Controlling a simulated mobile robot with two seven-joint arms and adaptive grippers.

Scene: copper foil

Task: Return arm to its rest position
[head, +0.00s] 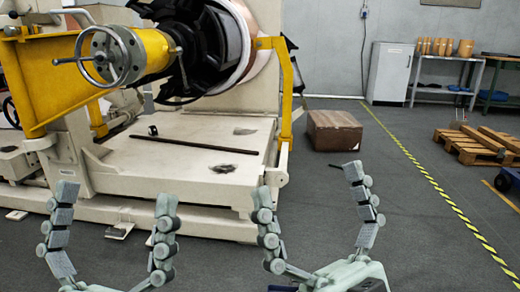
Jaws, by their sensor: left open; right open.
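My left gripper (113,215) is at the lower left in the head view, its two jointed grey-green fingers spread wide with nothing between them. My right gripper (310,195) is at the lower middle, also spread open and empty. Both point upward in the picture, in front of the large cream machine (190,165). The fingers overlap part of the machine's base in the view. I cannot tell how far they are from it. The rest of both arms is out of view.
The machine has a yellow bracket (50,75), a handwheel (103,57) and a dark rod (180,145) on its base. A cardboard box (333,131) stands behind on the floor. A wooden pallet (478,146) lies at right.

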